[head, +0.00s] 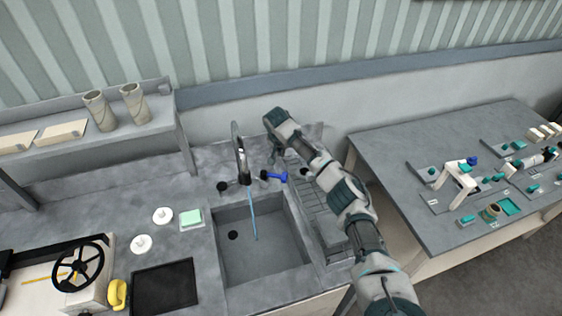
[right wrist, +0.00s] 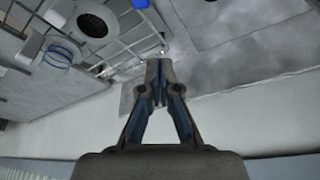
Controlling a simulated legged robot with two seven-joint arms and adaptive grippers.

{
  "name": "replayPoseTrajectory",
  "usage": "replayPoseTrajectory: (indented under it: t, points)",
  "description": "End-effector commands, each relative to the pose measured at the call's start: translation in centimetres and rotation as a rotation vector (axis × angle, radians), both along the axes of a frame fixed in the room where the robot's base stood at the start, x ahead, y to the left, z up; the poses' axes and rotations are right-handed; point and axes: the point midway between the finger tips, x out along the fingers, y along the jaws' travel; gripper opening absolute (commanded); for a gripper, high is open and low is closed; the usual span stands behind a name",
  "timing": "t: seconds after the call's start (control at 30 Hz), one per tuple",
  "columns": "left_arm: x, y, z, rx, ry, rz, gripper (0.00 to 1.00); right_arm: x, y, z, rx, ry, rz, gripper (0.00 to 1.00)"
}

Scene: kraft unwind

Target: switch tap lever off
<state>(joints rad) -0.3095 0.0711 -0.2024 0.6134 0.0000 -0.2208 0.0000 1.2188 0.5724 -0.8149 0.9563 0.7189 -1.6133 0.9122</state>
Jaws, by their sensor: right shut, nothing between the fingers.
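The tap (head: 240,160) stands at the back of the sink (head: 250,270), with a blue stream of water (head: 253,218) running from its spout into the basin. A blue lever (head: 277,177) sticks out to the right of the tap. My right gripper (head: 275,158) points down just behind the lever and looks apart from it. In the right wrist view the fingers (right wrist: 158,64) are shut with nothing between them. A small blue patch (right wrist: 140,4) at the top edge there may be the lever. My left gripper is not in view.
A drying rack (head: 322,215) lies right of the basin, partly under my right arm. A green sponge (head: 191,217) and white round pieces (head: 162,215) sit on the left counter. A shelf (head: 90,140) holds two cups. A separate table (head: 390,150) with small parts stands right.

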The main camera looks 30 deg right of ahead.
Motion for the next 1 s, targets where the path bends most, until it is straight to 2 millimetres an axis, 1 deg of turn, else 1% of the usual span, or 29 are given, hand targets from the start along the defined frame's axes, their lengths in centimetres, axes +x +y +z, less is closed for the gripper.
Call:
replayPoseTrajectory:
  t: [0.03, 0.1, 0.23, 0.4, 0.57, 0.67, 0.77, 1.0]
  points:
    - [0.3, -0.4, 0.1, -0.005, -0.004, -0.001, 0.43, 0.1, 0.0, -0.6, -0.001, 0.004, -0.001, 0.0]
    - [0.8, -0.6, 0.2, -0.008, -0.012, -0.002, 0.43, 0.3, -0.1, -1.6, -0.004, 0.004, -0.001, 0.0]
    - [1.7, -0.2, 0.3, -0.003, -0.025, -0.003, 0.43, 0.9, -0.4, -4.0, -0.005, 0.004, 0.0, 0.0]
    - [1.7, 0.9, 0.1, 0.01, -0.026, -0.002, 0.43, 1.6, -1.3, -6.8, -0.003, 0.003, -0.001, 0.0]
    - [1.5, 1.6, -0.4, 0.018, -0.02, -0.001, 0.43, 2.1, -2.0, -8.9, 0.0, 0.001, -0.001, 0.0]
    - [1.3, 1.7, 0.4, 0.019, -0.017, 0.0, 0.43, 1.6, -1.9, -8.7, -0.001, 0.0, 0.003, 0.0]
    - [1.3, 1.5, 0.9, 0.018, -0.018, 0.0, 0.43, 1.1, -1.3, -8.6, -0.001, -0.001, 0.003, 0.0]
    - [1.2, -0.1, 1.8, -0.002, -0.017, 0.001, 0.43, -0.3, 0.3, -8.5, -0.003, -0.001, 0.002, 0.0]
